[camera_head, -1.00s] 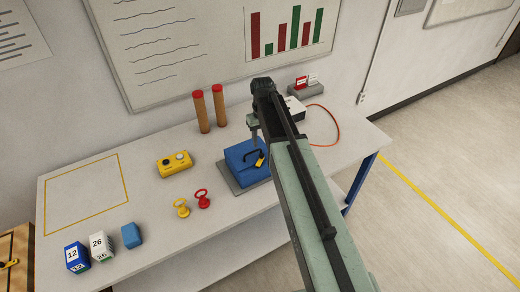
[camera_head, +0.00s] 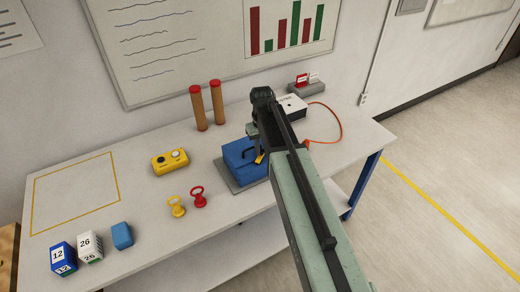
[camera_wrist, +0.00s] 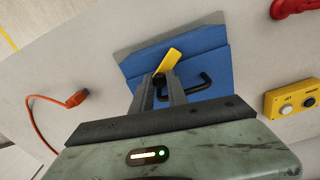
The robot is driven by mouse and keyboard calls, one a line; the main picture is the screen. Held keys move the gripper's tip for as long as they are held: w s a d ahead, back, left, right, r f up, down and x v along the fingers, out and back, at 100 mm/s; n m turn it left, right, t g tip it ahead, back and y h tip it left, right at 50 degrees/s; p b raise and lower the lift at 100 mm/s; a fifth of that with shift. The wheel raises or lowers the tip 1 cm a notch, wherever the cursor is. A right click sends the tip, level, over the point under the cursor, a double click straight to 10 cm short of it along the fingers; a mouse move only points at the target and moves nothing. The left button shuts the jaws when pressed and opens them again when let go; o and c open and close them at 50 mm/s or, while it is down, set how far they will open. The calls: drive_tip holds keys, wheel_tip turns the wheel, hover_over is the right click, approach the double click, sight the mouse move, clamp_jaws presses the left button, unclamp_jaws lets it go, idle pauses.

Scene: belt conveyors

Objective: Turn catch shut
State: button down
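A blue box (camera_head: 238,155) with a dark bent handle (camera_wrist: 203,82) stands on a grey plate (camera_head: 226,176). A yellow catch (camera_head: 260,158) sits on the box, partly hidden by my arm in the head view. In the wrist view the yellow catch (camera_wrist: 170,59) slants up to the right across the edge of the blue box (camera_wrist: 215,65). My gripper (camera_wrist: 160,77) points at the box, its two dark fingers slightly apart. The catch's lower end shows between the fingertips; I cannot tell whether they touch it. The handle lies just right of the fingers.
A yellow button box (camera_head: 170,162), a yellow ring piece (camera_head: 177,206) and a red ring piece (camera_head: 198,197) are left of the box. Two red-capped cylinders (camera_head: 198,110) stand behind. A white device (camera_head: 291,107) with an orange cable (camera_head: 338,124) is at the back right.

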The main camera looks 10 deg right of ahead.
drive_tip(key=shift+w+a+n, duration=0.1)
drive_tip(key=shift+a+n, duration=0.1)
drive_tip(key=shift+n, duration=0.6)
drive_tip(key=c, duration=1.3)
unclamp_jaws()
drive_tip(key=shift+r, duration=0.15)
wheel_tip(320, 180, up, 8)
drive_tip(key=p, duration=0.8)
drive_tip(key=shift+f, duration=0.25)
